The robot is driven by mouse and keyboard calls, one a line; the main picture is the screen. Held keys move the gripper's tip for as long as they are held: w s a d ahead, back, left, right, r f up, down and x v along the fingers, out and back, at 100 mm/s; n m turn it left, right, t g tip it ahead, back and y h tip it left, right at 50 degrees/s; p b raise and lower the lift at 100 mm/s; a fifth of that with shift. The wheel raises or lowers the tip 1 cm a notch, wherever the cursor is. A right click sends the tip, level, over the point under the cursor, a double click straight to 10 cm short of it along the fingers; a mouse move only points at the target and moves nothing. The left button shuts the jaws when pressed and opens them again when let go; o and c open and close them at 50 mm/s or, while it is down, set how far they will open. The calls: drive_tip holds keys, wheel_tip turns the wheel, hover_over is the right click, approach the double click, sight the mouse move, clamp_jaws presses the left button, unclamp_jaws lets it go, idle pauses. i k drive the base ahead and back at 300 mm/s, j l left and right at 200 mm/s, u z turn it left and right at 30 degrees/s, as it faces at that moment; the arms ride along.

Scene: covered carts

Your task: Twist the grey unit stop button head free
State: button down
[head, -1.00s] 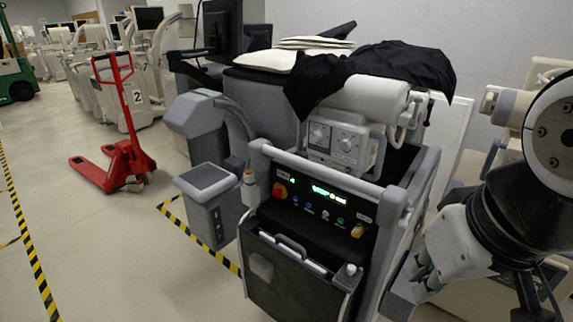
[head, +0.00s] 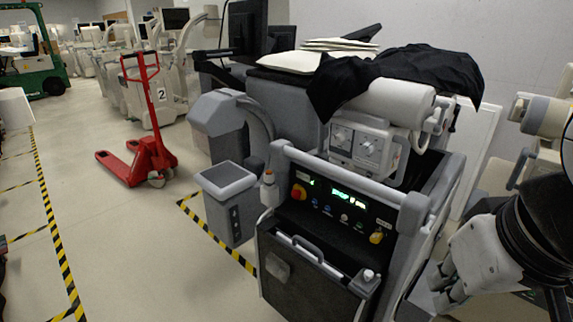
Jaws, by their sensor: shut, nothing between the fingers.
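The grey unit (head: 283,149) stands in the middle of the head view, with a dark control panel on its front. The red stop button head (head: 298,192) sits at the panel's left end, on a yellow surround. Whether it is pressed in is too small to tell. Lit green readouts and several small buttons lie to its right, with a yellow knob (head: 376,238) at the right end. My gripper (head: 447,291) is at the lower right, beside the unit's right side and apart from the panel. Its fingers are shut and hold nothing.
A grey push bar (head: 335,173) runs above the panel. A red pallet jack (head: 140,150) stands on the open floor at left.

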sight(296, 192)
drive_tip(key=i+u, duration=0.15)
drive_tip(key=u, duration=0.25)
drive_tip(key=i+l+u, duration=0.1)
drive_tip(key=u, duration=0.35)
drive_tip(key=i+l, duration=0.05)
